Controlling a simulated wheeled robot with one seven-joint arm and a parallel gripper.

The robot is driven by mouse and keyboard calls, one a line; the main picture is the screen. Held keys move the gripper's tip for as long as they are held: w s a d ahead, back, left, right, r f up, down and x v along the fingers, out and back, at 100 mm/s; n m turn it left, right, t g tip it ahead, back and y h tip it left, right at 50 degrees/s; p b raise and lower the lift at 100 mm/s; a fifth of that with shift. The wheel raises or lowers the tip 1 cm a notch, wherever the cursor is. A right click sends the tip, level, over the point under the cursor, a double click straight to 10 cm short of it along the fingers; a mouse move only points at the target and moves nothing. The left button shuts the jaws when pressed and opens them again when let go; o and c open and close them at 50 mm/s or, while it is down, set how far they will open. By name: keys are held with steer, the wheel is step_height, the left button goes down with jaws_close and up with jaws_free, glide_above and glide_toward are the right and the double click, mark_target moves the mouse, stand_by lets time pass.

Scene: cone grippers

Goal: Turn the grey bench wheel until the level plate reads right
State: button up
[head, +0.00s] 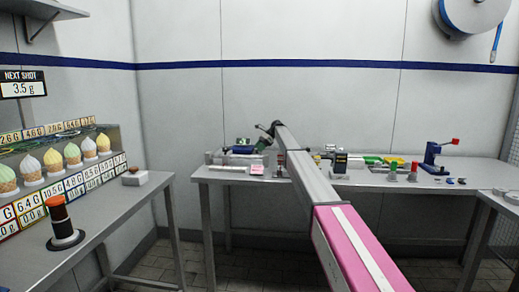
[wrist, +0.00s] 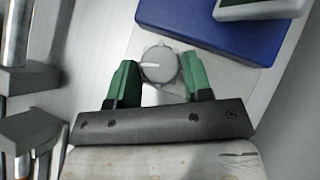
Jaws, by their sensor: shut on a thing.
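The grey bench wheel (wrist: 158,74) is a round knob with small lugs on its rim and a white mark pointing left in the wrist view. My gripper (wrist: 160,66) has green fingers on both sides of the wheel and is shut on it. In the head view my gripper (head: 262,145) is over the left part of the back bench, and the wheel cannot be made out there. A blue block (wrist: 205,22) lies just beyond the wheel, with a pale-framed plate (wrist: 258,9) on it, cut off by the frame edge. No reading shows on it.
The back bench (head: 215,176) carries several tools, including a blue press (head: 433,154) with a red handle at right. Metal cylinders (wrist: 15,40) stand left of the wheel. A side bench (head: 95,235) at left holds cones and an orange-black post (head: 61,217).

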stand_by(0.4)
steer(key=o, duration=0.9)
steer(key=shift+r, duration=0.1)
